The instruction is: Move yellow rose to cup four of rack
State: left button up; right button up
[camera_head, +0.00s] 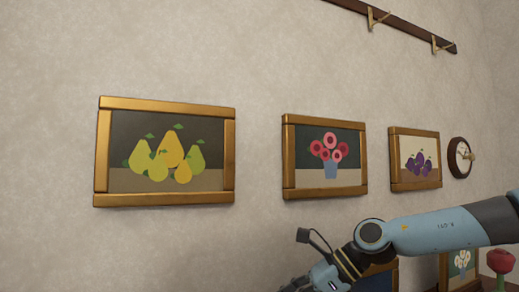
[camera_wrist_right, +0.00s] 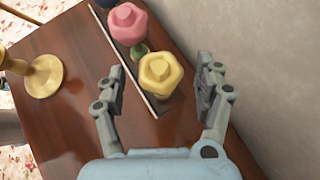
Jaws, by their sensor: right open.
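In the right wrist view the yellow rose (camera_wrist_right: 160,73) is a rounded, faceted bloom seen from above. It stands at the near end of the rack (camera_wrist_right: 143,88), a narrow dark strip with a pale edge. My right gripper (camera_wrist_right: 161,68) is open, with one finger on each side of the yellow rose and gaps on both sides. A pink rose (camera_wrist_right: 127,23) stands further along the rack. The cups are mostly hidden below the blooms, and cup four cannot be made out. In the head view my right gripper (camera_head: 318,278) is partly cut off by the bottom edge.
The rack lies on a brown wooden table (camera_wrist_right: 60,118) beside a pale wall (camera_wrist_right: 255,50). A brass-coloured stand (camera_wrist_right: 42,78) is at the left. In the head view a red rose (camera_head: 500,262) shows at the lower right, and framed pictures (camera_head: 165,198) hang on the wall.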

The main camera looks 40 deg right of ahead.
notch_tip(320, 180, up, 3)
jog(key=shift+r+p, duration=0.1)
jog(key=shift+p, duration=0.85)
jog(key=shift+a+f+b, duration=0.1)
jog(key=shift+f+b, duration=0.4)
jog(key=shift+b, duration=0.2)
jog(key=shift+r+p, duration=0.85)
jog(key=shift+r, duration=0.45)
notch_tip(320, 180, up, 5)
jog(key=p, duration=0.4)
jog(key=shift+r, duration=0.15)
jog(key=w+a+r+n, duration=0.1)
jog(key=a+r, duration=0.1)
jog(key=r, duration=1)
jog(key=a+r+g+y, duration=0.1)
jog(key=a+r, duration=0.2)
jog(key=r, duration=0.9)
jog(key=shift+w+a+r+n+g, duration=0.3)
jog(key=shift+w+a+n, duration=0.05)
jog(key=shift+n, duration=0.05)
